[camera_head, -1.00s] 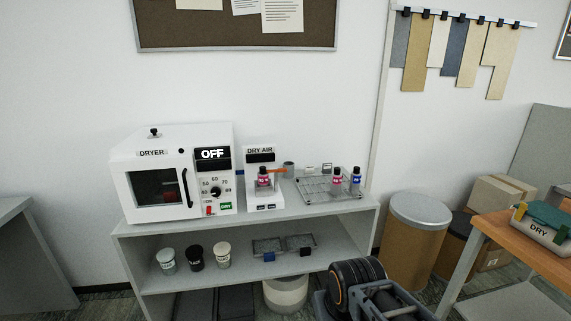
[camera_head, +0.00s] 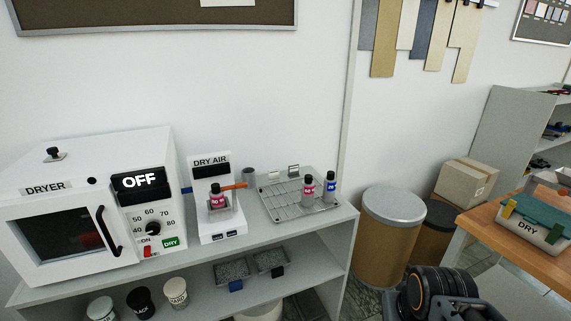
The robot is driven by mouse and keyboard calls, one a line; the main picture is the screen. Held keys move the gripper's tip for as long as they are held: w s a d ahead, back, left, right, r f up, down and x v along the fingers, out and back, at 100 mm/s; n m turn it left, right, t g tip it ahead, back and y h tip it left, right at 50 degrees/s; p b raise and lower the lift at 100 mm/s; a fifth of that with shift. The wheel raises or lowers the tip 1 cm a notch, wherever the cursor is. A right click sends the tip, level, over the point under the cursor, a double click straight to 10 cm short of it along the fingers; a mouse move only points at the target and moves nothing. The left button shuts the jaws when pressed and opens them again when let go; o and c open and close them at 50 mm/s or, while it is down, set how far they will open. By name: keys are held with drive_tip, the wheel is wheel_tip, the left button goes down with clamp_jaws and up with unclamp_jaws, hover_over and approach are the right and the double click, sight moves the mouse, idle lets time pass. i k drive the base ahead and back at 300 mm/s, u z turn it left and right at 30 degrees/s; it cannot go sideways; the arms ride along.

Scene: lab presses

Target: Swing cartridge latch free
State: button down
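The white DRY AIR unit (camera_head: 212,172) stands on the shelf top, right of the dryer. A small cartridge with a pink label (camera_head: 217,201) sits upright in its front. An orange latch (camera_head: 235,186) lies across the cartridge's top and sticks out to the right, nearly level. Part of my folded arm shows at the bottom right, well apart from the unit. My gripper's fingers cannot be seen.
The dryer (camera_head: 60,190) reads OFF. A wire rack (camera_head: 285,203) with a pink-labelled bottle (camera_head: 308,190) and a blue-labelled bottle (camera_head: 330,187) stands right of the unit. A bin (camera_head: 385,240) and a wooden table (camera_head: 490,218) are farther right.

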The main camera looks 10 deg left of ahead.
sight(233, 188)
drive_tip(key=z, duration=0.2)
drive_tip(key=i, duration=0.9)
drive_tip(key=u, duration=0.85)
drive_tip(key=i, duration=0.6)
drive_tip(key=u, duration=0.75)
